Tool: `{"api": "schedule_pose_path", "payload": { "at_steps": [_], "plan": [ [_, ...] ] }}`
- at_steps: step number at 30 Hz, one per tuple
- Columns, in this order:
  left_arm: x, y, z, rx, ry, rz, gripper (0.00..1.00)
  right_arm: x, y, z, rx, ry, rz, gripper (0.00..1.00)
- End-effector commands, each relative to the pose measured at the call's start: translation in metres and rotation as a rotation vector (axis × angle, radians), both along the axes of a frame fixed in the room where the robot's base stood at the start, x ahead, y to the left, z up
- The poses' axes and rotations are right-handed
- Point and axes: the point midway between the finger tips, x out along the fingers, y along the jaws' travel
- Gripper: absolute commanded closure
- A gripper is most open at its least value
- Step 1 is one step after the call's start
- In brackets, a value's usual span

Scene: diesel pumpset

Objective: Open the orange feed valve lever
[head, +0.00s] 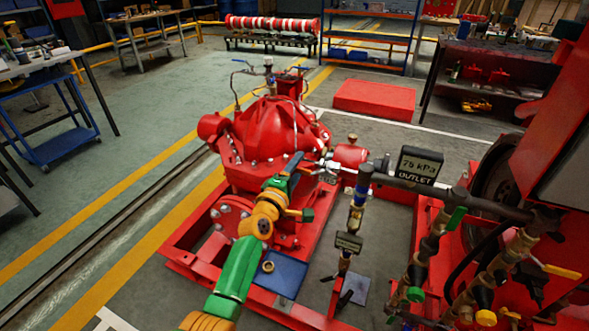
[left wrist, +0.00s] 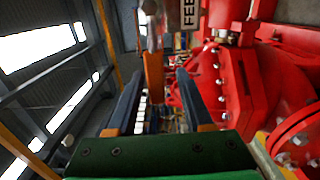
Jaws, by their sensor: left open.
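The orange feed valve lever (left wrist: 154,76) shows in the left wrist view as an upright orange bar. It appears between the two dark blue fingers of my left gripper (left wrist: 159,88), nearer the left one. The gripper is open, and I cannot tell whether a finger touches the lever. A label with the letters "FEE" (left wrist: 189,14) shows just above. In the head view my left gripper (head: 297,167) reaches to the right side of the red pump (head: 262,133), where the lever is not clearly seen. My right gripper is not in view.
An outlet pipe with a "76 kPa OUTLET" display (head: 420,166) stands right of the gripper. A second small display (head: 348,242) sits lower on a pipe. Valves with green and yellow handles (head: 562,272) crowd the right. Open floor lies to the left.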

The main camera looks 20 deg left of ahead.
Motion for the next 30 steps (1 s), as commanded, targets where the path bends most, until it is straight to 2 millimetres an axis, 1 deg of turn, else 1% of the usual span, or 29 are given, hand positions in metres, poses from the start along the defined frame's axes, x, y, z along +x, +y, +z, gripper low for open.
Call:
{"api": "schedule_pose_path", "payload": {
  "at_steps": [1,6,9,13,24,26,27,29,30],
  "plan": [
    [-0.009,0.0,0.004,-0.001,0.001,0.001,0.49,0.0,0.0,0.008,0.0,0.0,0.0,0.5],
    [-0.038,0.001,0.001,-0.002,0.003,0.0,0.49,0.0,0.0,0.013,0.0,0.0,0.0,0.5],
    [-0.048,0.002,0.001,-0.002,0.002,0.001,0.49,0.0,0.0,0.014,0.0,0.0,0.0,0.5],
    [-0.053,0.002,0.001,-0.002,0.001,0.001,0.49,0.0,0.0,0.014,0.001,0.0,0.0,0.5],
    [-0.053,0.001,0.0,0.005,0.004,-0.003,0.49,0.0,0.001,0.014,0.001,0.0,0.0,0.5],
    [-0.059,-0.005,-0.008,0.06,0.032,-0.028,0.49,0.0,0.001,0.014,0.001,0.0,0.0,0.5],
    [-0.067,-0.014,-0.019,0.14,0.074,-0.068,0.49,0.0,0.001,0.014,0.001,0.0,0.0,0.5],
    [-0.089,-0.031,-0.045,0.317,0.167,-0.157,0.49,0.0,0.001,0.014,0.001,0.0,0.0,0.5],
    [-0.109,-0.042,-0.065,0.456,0.238,-0.231,0.49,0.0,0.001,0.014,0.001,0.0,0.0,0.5]
  ]
}}
